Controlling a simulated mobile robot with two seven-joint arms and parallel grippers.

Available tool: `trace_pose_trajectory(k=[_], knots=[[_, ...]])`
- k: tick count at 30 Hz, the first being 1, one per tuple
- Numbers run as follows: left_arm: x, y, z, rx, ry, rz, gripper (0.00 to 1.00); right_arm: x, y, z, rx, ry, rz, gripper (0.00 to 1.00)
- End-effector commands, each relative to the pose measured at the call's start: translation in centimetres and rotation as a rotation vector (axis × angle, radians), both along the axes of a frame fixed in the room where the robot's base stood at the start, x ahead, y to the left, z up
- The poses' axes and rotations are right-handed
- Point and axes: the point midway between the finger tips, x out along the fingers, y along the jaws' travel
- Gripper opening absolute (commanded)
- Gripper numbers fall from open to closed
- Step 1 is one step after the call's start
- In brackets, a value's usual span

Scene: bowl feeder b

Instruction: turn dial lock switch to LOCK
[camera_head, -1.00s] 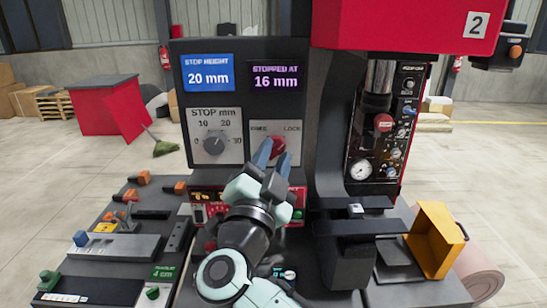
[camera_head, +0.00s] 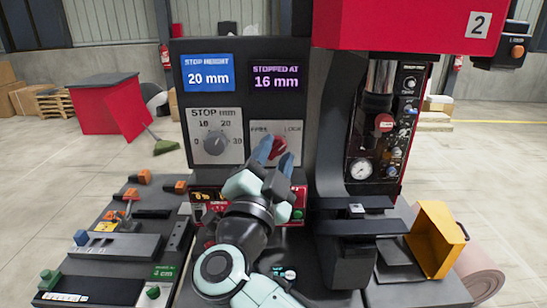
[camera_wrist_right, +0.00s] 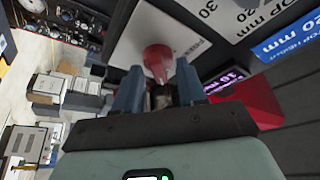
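The dial lock switch is a red knob (camera_head: 279,146) on a light plate (camera_head: 258,129) marked FREE at left and LOCK at right. In the head view the knob seems to slant up to the right, but my fingers partly cover it. My right gripper (camera_head: 273,152) is in front of the knob with its blue fingers apart. In the right wrist view the knob (camera_wrist_right: 158,62) shows between and just beyond the fingertips (camera_wrist_right: 160,75). I cannot tell whether a finger touches it. My left gripper is not in view.
A STOP mm dial (camera_head: 215,143) sits left of the switch, below the blue display (camera_head: 208,73) and the purple display (camera_head: 276,77). The dark press column (camera_head: 333,130) stands close on the right. An orange bin (camera_head: 437,240) is farther right.

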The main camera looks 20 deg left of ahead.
Motion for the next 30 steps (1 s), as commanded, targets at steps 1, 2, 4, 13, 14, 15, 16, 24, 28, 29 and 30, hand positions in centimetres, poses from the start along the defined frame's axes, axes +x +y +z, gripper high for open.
trace_pose_trajectory(k=[1,2,4,13,14,15,16,24,28,29,30], knots=[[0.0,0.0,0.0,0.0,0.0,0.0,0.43,0.0,0.0,-0.1,-0.001,0.001,0.0,0.4],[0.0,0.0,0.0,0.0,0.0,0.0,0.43,0.0,0.1,-0.1,-0.001,0.002,0.001,0.4],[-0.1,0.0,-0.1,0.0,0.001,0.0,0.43,-0.3,0.1,-0.2,-0.002,0.003,0.001,0.4],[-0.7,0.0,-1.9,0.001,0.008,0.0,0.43,-5.3,0.2,-1.8,-0.001,0.003,0.004,0.4],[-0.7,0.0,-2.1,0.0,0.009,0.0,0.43,-5.9,0.2,-2.0,-0.002,0.003,0.006,0.4],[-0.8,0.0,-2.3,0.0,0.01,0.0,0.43,-6.9,0.2,-2.2,0.0,0.003,0.005,0.4],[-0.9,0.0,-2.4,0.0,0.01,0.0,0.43,-7.5,0.2,-2.4,-0.001,0.003,0.006,0.4],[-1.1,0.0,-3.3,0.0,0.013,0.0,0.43,-11.8,0.2,-3.4,0.0,0.001,0.002,0.4],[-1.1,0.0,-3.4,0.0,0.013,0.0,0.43,-12.7,0.2,-3.6,0.0,0.001,0.001,0.4],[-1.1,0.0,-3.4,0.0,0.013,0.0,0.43,-12.7,0.2,-3.6,0.0,0.001,0.001,0.4],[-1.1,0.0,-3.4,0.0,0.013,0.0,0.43,-12.8,0.2,-3.7,0.0,0.001,0.001,0.4]])
